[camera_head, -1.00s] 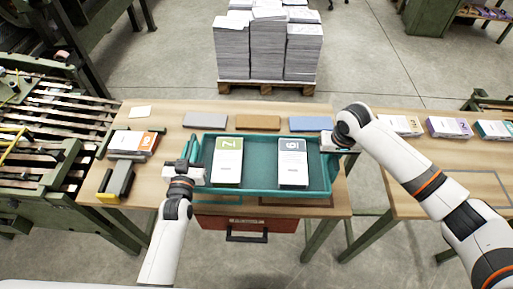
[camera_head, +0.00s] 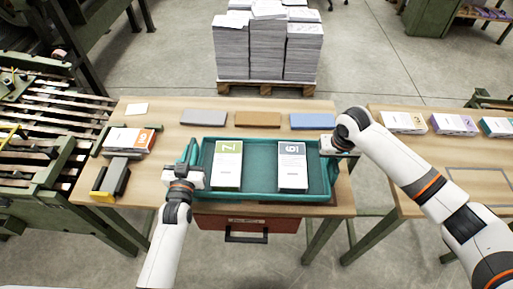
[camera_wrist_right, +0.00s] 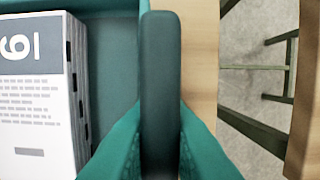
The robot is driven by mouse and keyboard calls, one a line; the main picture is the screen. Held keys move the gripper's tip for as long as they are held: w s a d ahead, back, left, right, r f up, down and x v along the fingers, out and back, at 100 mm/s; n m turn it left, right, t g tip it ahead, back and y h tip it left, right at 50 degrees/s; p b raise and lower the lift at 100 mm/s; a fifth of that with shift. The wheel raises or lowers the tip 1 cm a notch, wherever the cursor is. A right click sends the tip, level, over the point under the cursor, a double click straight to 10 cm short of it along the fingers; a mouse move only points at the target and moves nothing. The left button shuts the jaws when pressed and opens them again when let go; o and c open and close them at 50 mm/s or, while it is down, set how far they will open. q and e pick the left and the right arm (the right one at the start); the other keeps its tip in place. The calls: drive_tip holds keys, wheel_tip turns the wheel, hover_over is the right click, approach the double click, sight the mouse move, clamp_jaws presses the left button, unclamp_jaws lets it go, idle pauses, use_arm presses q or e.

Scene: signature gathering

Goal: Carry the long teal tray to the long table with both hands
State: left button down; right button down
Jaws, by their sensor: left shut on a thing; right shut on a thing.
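The long teal tray (camera_head: 265,194) is at the front of the near wooden table (camera_head: 160,190). In it lie a green-topped stack marked 7 (camera_head: 228,165) and a grey-topped stack marked 6 or 9 (camera_head: 292,165), which also shows in the right wrist view (camera_wrist_right: 35,100). My left gripper (camera_head: 190,165) is shut on the tray's left end. My right gripper (camera_head: 328,148) is shut on its right end; in the right wrist view the teal fingers (camera_wrist_right: 160,140) sit either side of the handle (camera_wrist_right: 160,70). I cannot tell whether the tray's underside touches the table.
Another wooden table (camera_head: 475,165) stands at the right across a gap, with several booklet stacks along its back. Grey (camera_head: 203,117), brown (camera_head: 257,119) and blue (camera_head: 312,121) slabs lie behind the tray. A paper pallet (camera_head: 268,88) stands behind.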

use_arm(q)
drive_tip(key=shift+f+b, duration=0.45)
drive_tip(key=shift+f, duration=0.05)
use_arm(e)
drive_tip(key=shift+w+f, duration=0.1)
drive_tip(key=shift+f, duration=0.4)
use_arm(q)
drive_tip(key=c, duration=1.8)
unclamp_jaws()
drive_tip(key=shift+f, duration=0.15)
use_arm(e)
drive_tip(key=c, duration=1.8)
unclamp_jaws()
drive_tip(key=shift+f, duration=0.15)
use_arm(q)
drive_tip(key=o, duration=0.4)
use_arm(e)
drive_tip(key=o, duration=0.4)
use_arm(q)
drive_tip(key=shift+s, duration=0.1)
